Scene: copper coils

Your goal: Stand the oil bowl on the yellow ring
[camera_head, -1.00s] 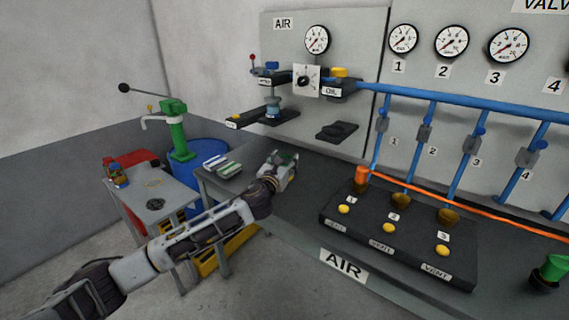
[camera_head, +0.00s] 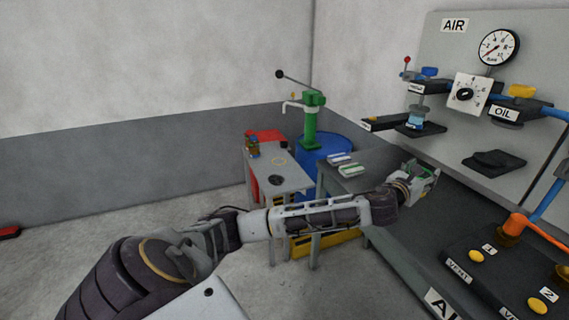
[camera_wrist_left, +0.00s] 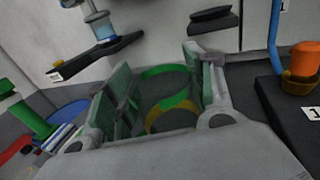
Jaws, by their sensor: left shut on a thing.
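My left gripper (camera_head: 424,174) is above the rear left of the dark bench, below the OIL unit. In the left wrist view its green-padded fingers (camera_wrist_left: 160,100) are shut on a see-through round piece, apparently the oil bowl (camera_wrist_left: 168,72), with a green band and a yellow-brown rim. In the head view the gripper mostly hides the bowl. The yellow ring (camera_head: 279,161) is a thin circle on top of the small grey table at the left, well away from the gripper. My right gripper is out of view.
The small grey table (camera_head: 292,176) also bears a dark round piece (camera_head: 276,180) and small bottles (camera_head: 252,147) at its back left. A green hand pump (camera_head: 311,122) on a blue drum (camera_head: 325,150) stands behind it. Small boxes (camera_head: 346,165) lie between table and gripper.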

